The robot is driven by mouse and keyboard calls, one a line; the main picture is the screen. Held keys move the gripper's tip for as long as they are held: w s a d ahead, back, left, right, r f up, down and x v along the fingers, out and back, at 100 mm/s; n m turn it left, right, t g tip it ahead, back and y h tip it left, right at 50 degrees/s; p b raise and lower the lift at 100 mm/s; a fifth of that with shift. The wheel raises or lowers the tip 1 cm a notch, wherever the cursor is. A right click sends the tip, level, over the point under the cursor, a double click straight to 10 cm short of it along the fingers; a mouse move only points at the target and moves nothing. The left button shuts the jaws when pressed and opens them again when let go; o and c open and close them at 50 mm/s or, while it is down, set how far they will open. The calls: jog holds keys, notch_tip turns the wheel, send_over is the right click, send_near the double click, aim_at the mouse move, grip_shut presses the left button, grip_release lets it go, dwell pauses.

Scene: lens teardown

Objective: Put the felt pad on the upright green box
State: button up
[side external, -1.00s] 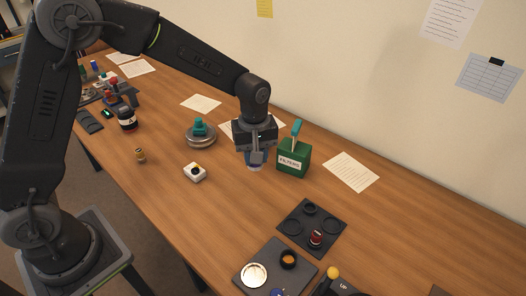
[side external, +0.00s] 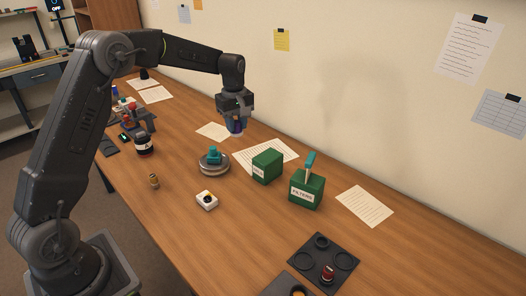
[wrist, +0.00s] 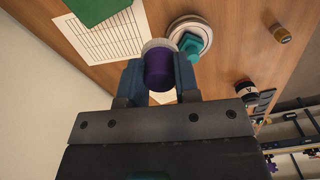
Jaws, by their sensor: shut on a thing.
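My gripper (side external: 238,128) is shut on a purple cylinder (wrist: 159,70) with a pale, felt-like end, which looks like the felt pad. It is held above the back of the table, clear of the surface. One green box (side external: 306,190), labelled FILTERS, stands upright with a teal-handled thing sticking out of its top. Another green box (side external: 267,166) is just left of it, its label turned sideways, so it seems to lie on its side. Part of a green box (wrist: 95,8) shows at the top of the wrist view. My gripper is left of and behind both boxes.
A round grey tin with a teal piece (side external: 214,157) stands left of the boxes. A black tray (side external: 324,262) is in front. Papers lie near the wall.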

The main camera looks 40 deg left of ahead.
send_over(261, 160)
notch_tip(261, 160, down, 5)
jog(key=shift+r, duration=0.2)
jog(key=shift+f, duration=1.9)
jog(key=shift+f, duration=0.15)
jog(key=o, duration=0.9)
